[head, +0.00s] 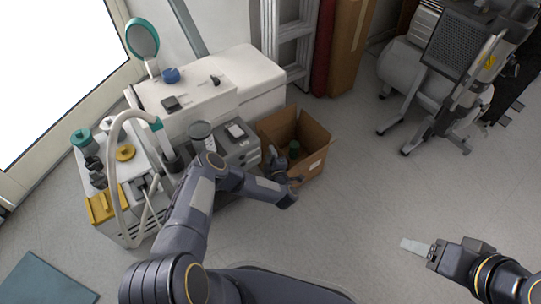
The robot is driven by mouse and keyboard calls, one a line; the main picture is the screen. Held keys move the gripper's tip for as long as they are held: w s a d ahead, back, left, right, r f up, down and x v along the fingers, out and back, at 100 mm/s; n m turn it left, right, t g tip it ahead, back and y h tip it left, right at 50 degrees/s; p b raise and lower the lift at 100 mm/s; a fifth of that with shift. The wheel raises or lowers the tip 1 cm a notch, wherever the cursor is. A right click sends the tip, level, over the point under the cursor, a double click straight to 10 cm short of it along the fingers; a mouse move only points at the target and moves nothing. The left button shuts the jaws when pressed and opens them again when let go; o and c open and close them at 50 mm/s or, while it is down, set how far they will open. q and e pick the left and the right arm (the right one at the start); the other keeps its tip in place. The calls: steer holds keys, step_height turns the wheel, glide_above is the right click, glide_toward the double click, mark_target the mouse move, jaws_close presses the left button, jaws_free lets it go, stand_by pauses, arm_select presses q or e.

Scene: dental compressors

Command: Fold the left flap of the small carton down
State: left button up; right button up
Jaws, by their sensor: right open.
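The small brown carton (318,135) stands on the floor right of the grey drawer unit. Its top is open and its inner walls show. My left arm reaches across to the carton's near left side. My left gripper (277,156) is at that edge and covers part of it. I cannot tell whether it touches the left flap, or whether its fingers are apart. The left flap is mostly hidden behind my gripper. My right gripper (416,246) is open and empty over the floor at lower right, well away from the carton.
A small grey drawer unit (240,150) stands close left of the carton. A white cart with a hose (130,180) and a white cabinet (250,75) are further left. A compressor on a stand (410,75) is at upper right. The floor (350,200) right of the carton is clear.

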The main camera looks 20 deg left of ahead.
arm_select(q)
steer(key=o, duration=0.5)
steer(key=shift+p+v, duration=1.55)
steer(key=shift+v, duration=2.35)
steer(key=shift+c, duration=0.4)
